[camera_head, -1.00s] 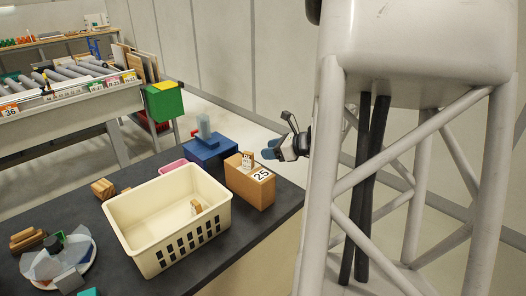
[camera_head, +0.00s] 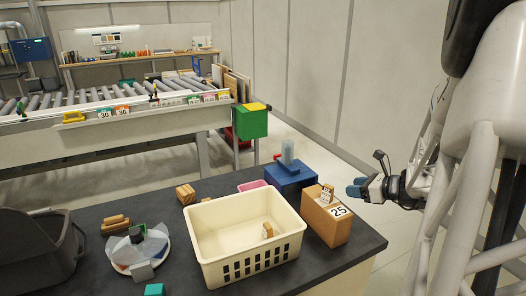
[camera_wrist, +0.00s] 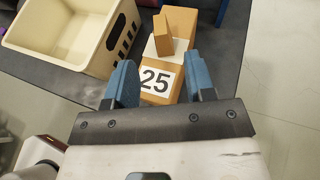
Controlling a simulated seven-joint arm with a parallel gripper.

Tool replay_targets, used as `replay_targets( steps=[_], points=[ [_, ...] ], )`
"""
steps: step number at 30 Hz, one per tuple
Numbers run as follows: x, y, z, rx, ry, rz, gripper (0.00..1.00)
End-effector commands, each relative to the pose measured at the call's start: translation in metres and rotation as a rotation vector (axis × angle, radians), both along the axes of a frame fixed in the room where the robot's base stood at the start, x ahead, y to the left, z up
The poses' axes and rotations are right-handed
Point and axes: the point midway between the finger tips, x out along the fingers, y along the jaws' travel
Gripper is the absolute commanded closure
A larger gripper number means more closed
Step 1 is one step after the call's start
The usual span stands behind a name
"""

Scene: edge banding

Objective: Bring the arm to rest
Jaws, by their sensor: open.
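My gripper (camera_head: 357,190) is at the right of the table in the head view, beside the wooden box marked 25 (camera_head: 327,228) and apart from it. In the wrist view its two blue fingers (camera_wrist: 162,84) are spread, with nothing between them. The box marked 25 (camera_wrist: 160,88) lies ahead of the fingers there, with a small wooden piece standing on it. My arm stands at the right edge of the head view.
A cream basket (camera_head: 222,258) with a small tagged block (camera_head: 267,231) inside stands left of the box. A blue device (camera_head: 290,179), wood blocks (camera_head: 185,194) and a round dish (camera_head: 120,262) share the dark table (camera_head: 345,262). A roller conveyor (camera_head: 100,138) stands behind.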

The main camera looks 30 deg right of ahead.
Motion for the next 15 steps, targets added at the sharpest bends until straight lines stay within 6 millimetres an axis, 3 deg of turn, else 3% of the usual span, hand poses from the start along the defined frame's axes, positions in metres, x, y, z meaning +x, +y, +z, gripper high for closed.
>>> replay_targets(
  steps=[8,15],
  points=[
    [0.003,0.004,0.002,-0.017,0.003,0.016,0.5],
    [0.02,0.03,0.014,-0.133,0.016,0.125,0.5]
  ],
)
